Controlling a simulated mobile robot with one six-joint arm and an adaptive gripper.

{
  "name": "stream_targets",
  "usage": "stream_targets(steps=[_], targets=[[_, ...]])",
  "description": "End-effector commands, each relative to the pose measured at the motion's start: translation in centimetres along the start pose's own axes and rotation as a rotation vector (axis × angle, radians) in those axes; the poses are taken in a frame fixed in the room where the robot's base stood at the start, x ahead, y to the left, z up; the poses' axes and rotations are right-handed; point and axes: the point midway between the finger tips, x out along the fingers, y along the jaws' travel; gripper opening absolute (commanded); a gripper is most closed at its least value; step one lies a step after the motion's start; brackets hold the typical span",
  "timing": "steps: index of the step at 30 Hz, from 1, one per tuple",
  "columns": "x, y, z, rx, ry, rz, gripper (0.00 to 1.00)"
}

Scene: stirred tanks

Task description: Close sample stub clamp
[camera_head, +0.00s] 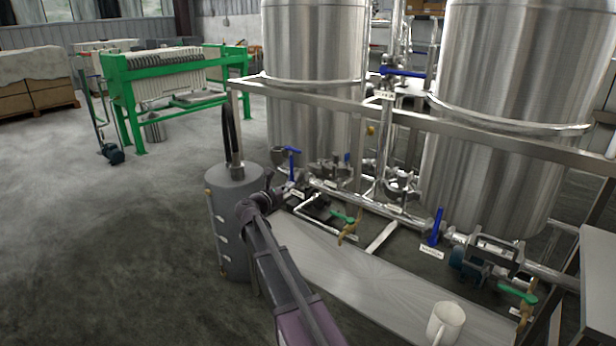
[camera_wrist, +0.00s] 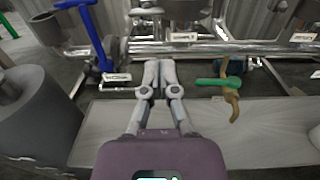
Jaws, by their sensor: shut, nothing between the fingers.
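My gripper (camera_wrist: 160,68) is shut and empty, with its fingertips together in front of the pipework. In the head view my gripper (camera_head: 272,192) is by the left end of the low pipe run, partly hidden by my arm. A short metal stub with a round end (camera_head: 280,155) sits beside a blue-handled valve (camera_head: 291,165). In the wrist view the stub (camera_wrist: 47,30) is left of the blue handle (camera_wrist: 90,35), apart from my fingers. Labels are too small to read. I cannot tell which fitting is the sample stub clamp or whether it is open.
A grey drum (camera_head: 236,230) stands close left of my arm. A green-handled tap (camera_head: 346,222) is right of my gripper. A white mug (camera_head: 445,323) stands on the metal bench (camera_head: 350,275). Two steel tanks (camera_head: 315,70) (camera_head: 505,110) rise behind.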

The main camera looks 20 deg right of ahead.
Motion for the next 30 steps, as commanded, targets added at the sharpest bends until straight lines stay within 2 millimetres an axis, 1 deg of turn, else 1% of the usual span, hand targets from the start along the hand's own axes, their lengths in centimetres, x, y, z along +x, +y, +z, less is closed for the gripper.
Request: stream_targets(steps=[5,11,24,30], targets=[[0.8,0.1,0.0,0.0,0.0,0.0,0.0],[2.7,0.1,0.0,0.0,-0.001,-0.001,0.0],[9.3,0.2,0.0,0.0,-0.001,0.0,0.0],[12.0,0.2,0.0,0.0,0.0,0.002,0.0]])
